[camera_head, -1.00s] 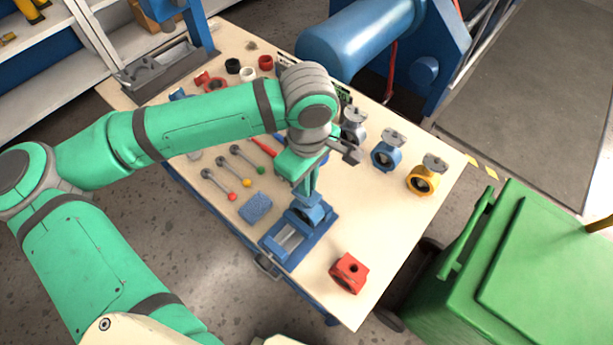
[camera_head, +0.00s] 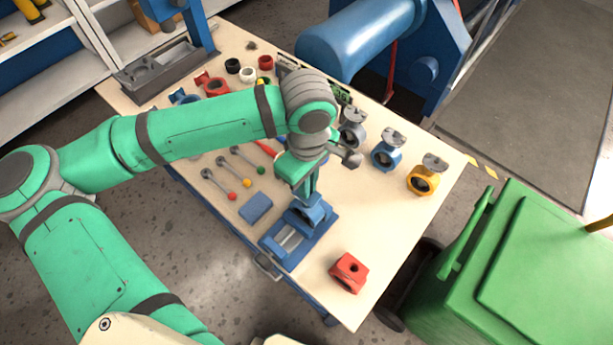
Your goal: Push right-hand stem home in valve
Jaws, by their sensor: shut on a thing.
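A blue valve body (camera_head: 306,213) sits in the blue vise (camera_head: 277,243) near the table's front edge. My gripper (camera_head: 308,196) points down right over this valve. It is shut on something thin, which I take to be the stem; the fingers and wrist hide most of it. I cannot tell how deep the stem sits in the valve. Several stems with coloured ball ends lie left of the gripper, one with a red ball (camera_head: 232,196), one with a yellow ball (camera_head: 247,183), one with a green ball (camera_head: 261,170).
A red valve body (camera_head: 349,273) stands right of the vise. A blue valve (camera_head: 386,156) and a yellow valve (camera_head: 422,181) with grey tops stand to the right. A blue sponge-like block (camera_head: 256,207) lies left of the vise. Free tabletop lies between the red and yellow valves.

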